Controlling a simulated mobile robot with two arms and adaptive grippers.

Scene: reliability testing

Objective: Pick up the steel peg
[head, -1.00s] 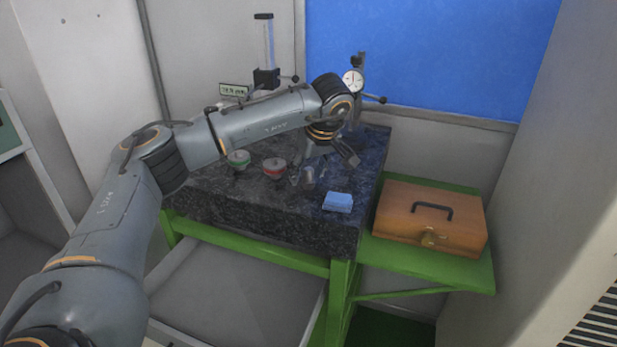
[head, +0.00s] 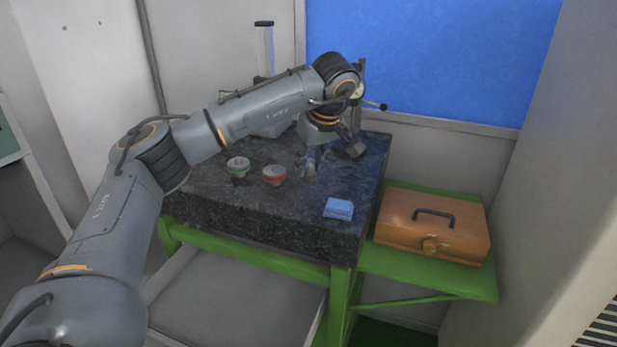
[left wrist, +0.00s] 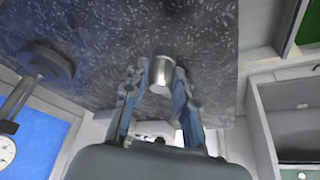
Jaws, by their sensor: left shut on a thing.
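The steel peg (left wrist: 161,72) is a short, shiny grey cylinder. In the left wrist view it sits between the two fingertips of my left gripper (left wrist: 158,82), which is shut on it. In the head view the left gripper (head: 309,163) reaches down over the dark granite plate (head: 270,214), and its fingers hide most of the peg. I cannot tell whether the peg touches the plate or is just above it. My right gripper is in neither view.
A green-marked gauge (head: 238,167) and a red-marked gauge (head: 274,175) stand left of the gripper. A blue folded cloth (head: 338,209) lies near the front edge. A dial indicator stand (left wrist: 45,62) is behind. A brown case (head: 432,222) sits on the green side shelf.

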